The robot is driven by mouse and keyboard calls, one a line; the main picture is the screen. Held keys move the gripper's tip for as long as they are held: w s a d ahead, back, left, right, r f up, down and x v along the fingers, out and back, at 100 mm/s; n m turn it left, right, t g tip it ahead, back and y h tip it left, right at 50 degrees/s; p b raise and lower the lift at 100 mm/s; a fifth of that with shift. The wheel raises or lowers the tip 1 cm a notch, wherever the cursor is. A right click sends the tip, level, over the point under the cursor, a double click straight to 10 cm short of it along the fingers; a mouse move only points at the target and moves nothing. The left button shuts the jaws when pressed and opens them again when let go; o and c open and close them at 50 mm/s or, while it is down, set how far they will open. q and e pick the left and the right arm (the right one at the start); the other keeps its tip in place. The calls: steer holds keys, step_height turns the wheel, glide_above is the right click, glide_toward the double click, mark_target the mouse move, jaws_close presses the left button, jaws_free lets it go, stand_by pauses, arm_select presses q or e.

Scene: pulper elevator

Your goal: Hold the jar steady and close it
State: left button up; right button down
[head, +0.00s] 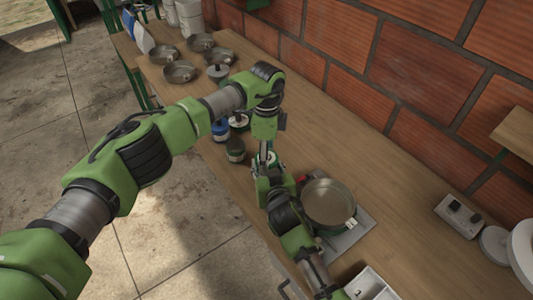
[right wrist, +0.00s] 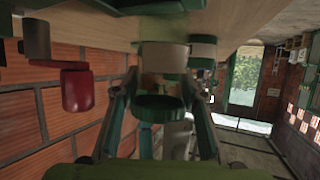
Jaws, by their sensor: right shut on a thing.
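The jar (right wrist: 162,60) stands upright on the table, appearing upside down in the right wrist view, with a dark green lid or ring (right wrist: 160,108) at its mouth. Whether it is fully seated cannot be told. My right gripper (right wrist: 160,88) has its fingers on both sides of the jar and is shut on it. In the head view my right gripper (head: 264,172) reaches it from below. My left gripper (head: 266,152) points down over the same spot from above; its fingertips are too small and covered to read. The jar is mostly hidden there.
A metal pan (head: 329,203) on a grey plate stands just right of my right gripper. A dark jar (head: 235,150), a blue-banded jar (head: 220,130) and several bowls (head: 179,72) stand further back. A switch box (head: 458,215) lies right. Bare wood (head: 375,170) lies between.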

arm_select(q)
steer(key=shift+r, duration=2.3)
steer(key=o, duration=0.6)
step_height(320, 180, up, 12)
steer(key=shift+f, duration=0.1)
arm_select(e)
steer(key=c, duration=1.2)
jaws_free()
